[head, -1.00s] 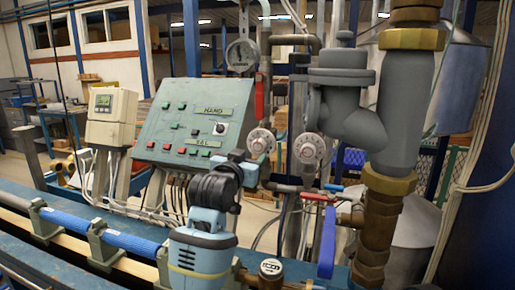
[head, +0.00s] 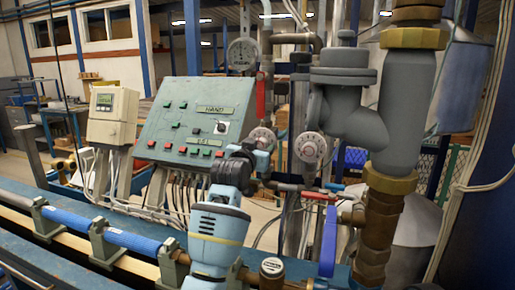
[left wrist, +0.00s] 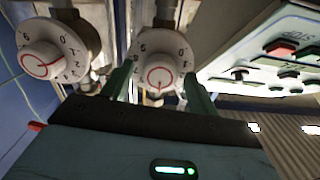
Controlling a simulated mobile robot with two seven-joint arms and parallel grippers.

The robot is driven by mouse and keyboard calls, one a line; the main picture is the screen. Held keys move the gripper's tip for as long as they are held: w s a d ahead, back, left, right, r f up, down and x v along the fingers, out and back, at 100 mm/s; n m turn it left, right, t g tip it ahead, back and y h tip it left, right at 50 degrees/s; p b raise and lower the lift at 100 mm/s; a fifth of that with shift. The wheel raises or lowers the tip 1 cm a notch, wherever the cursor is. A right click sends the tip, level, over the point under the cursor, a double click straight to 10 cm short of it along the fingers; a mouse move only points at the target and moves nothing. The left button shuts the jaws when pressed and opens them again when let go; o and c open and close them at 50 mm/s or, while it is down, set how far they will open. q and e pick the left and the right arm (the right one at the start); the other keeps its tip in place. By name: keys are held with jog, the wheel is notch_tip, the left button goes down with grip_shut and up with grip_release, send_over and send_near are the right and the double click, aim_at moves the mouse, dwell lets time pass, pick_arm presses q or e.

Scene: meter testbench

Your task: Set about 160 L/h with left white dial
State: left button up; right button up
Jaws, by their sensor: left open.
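The left white dial (head: 262,138) is a round, numbered dial on the pipework just right of the control panel. The right white dial (head: 310,147) sits beside it. My left gripper (head: 257,158) is at the left dial's lower edge, its fingers mostly hidden by my own wrist. In the left wrist view, the left dial (left wrist: 160,76) with its red-ringed knob shows between the open dark green fingers of the left gripper (left wrist: 159,80). I cannot tell whether they touch it. The right dial (left wrist: 48,55) is at the left there. My right gripper is not in view.
The sloped control panel (head: 190,118) with buttons stands close left of the dials. A large grey valve body (head: 345,105) and brass fittings (head: 382,205) crowd the right. A blue lever handle (head: 327,240) and red-handled valve (head: 318,196) lie below the dials.

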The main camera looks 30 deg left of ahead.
pick_arm(q)
jog(key=c, duration=1)
jog(key=shift+m, duration=0.8)
jog(key=o, duration=1)
jog(key=v, duration=0.7)
jog(key=shift+s, duration=0.4)
